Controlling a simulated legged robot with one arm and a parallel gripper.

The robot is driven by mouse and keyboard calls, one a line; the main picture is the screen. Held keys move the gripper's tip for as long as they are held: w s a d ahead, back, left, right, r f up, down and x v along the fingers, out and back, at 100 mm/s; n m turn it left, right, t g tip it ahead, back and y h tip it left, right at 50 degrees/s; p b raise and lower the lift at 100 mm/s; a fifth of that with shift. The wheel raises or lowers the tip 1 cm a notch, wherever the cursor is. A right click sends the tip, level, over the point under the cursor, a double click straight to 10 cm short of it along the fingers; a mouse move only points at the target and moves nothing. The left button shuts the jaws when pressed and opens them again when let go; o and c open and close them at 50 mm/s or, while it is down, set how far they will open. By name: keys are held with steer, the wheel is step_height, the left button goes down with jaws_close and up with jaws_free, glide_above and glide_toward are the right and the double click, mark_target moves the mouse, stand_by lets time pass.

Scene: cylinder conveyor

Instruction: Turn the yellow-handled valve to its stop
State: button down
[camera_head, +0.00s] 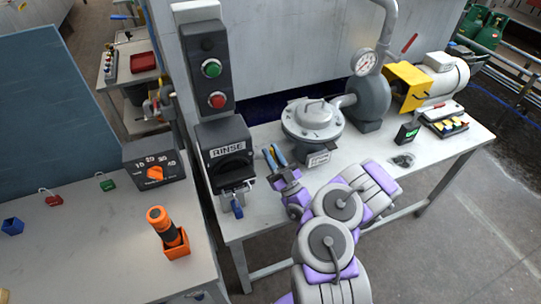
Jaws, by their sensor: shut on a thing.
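I cannot make out a yellow-handled valve in this view. The only large yellow part is a guard (406,86) between the grey pump and the motor at the back right. The contact is small and partly hidden by my wrist.
The RINSE switch box (226,152) stands close left of my gripper, below a green and red button post (207,68). A gauge (364,62) sits on the pump (370,98).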

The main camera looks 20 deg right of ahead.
steer(key=shift+d+r, duration=0.1)
steer(key=c, duration=1.1)
jaws_free()
steer(key=shift+r, duration=0.45)
step_height(320, 180, up, 3)
steer(key=shift+d+f+p, duration=0.1)
steer(key=shift+d+p, duration=0.05)
steer(key=shift+p, duration=0.75)
steer(key=s+a+p, duration=0.1)
steer(key=s+p, duration=0.1)
steer(key=s, duration=0.6)
steer(key=s+a+r+p, duration=0.1)
steer(key=s+a+p, duration=0.1)
steer(key=s, duration=0.5)
steer(key=shift+s+p, duration=0.35)
steer(key=shift+p, duration=0.25)
